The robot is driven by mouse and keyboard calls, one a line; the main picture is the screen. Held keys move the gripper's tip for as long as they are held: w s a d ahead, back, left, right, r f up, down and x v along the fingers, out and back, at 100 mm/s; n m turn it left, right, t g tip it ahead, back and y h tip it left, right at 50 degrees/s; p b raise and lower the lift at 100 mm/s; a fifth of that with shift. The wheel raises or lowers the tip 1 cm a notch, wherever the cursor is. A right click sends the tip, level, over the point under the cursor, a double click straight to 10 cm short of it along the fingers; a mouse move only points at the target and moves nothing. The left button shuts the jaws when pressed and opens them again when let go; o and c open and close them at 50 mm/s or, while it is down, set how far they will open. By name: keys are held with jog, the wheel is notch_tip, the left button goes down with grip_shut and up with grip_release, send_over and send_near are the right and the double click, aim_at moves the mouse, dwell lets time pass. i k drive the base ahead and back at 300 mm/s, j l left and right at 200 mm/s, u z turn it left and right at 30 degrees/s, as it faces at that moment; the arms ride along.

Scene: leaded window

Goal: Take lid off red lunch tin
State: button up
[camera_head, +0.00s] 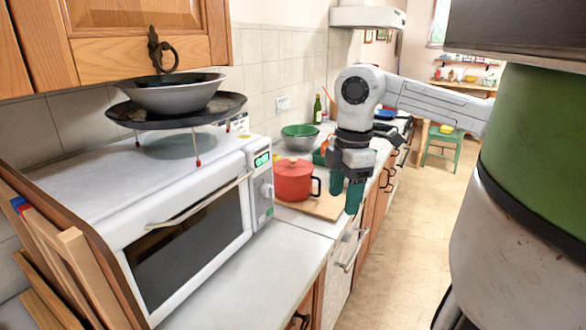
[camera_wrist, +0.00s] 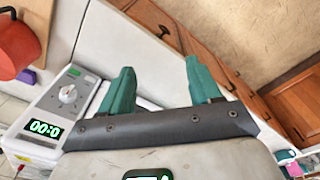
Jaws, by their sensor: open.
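A red, round, pot-like tin (camera_head: 293,183) stands on a wooden board on the counter, with a lid with a small knob on top and a dark handle at its right side. I take it to be the lunch tin. It also shows, cut off, at the left edge of the wrist view (camera_wrist: 15,48). My gripper (camera_head: 345,203) points down just right of the tin, apart from it, near the counter's front edge. In the wrist view its two teal fingers (camera_wrist: 160,70) are spread, with nothing between them.
A white microwave (camera_head: 190,225) stands left of the tin, with a dark tray and grey bowl (camera_head: 165,95) above it. Green and grey bowls (camera_head: 300,135) stand behind the tin. The wooden board (camera_head: 325,207) has bare room at the front. Open floor lies to the right.

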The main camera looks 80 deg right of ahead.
aim_at(291, 167)
jog(key=i+l, duration=0.15)
jog(key=l, duration=0.25)
jog(key=i+l, duration=0.1)
jog(key=l, duration=0.3)
jog(key=i+l, duration=0.15)
jog(key=l, duration=0.25)
jog(key=i+l, duration=0.15)
jog(key=l, duration=0.25)
jog(key=i+l, duration=0.15)
jog(key=l, duration=0.3)
